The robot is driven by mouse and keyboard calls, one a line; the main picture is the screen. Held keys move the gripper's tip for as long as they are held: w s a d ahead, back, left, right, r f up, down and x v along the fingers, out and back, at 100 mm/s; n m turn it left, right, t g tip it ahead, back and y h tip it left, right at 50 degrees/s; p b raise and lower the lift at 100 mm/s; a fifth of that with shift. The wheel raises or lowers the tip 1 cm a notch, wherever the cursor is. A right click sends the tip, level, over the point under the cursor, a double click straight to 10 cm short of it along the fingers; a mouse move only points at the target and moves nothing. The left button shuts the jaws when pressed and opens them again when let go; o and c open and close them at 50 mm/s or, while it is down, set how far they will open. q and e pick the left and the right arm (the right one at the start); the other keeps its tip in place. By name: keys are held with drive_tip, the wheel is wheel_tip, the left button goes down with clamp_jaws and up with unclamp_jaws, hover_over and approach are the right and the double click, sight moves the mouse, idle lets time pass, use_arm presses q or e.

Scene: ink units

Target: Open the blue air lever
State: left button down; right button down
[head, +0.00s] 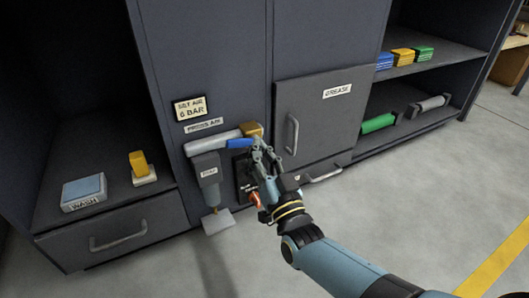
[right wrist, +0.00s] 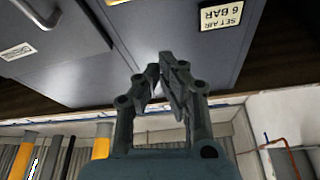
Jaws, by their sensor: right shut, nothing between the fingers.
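The blue air lever (head: 240,142) sticks out to the left below a brass valve block (head: 253,129) at the end of a pale pipe (head: 213,143). It lies roughly in line with the pipe. My right gripper (head: 258,147) is at the right end of the lever, just below the brass block. Its fingers are shut and empty; whether they touch the lever I cannot tell. In the right wrist view the gripper (right wrist: 163,85) shows in front of the cabinet front, and the lever does not show. My left gripper is not in view.
A grey unit (head: 208,172) with a nozzle hangs left of my fingers. A black panel with a red knob (head: 255,198) is partly behind my gripper. The GREASE door (head: 325,115) with its handle (head: 292,134) is close on the right. Open shelves flank both sides.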

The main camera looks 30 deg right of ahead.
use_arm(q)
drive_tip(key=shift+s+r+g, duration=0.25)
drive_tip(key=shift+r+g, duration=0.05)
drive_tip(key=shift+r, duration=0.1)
use_arm(e)
drive_tip(key=shift+v, duration=1.05)
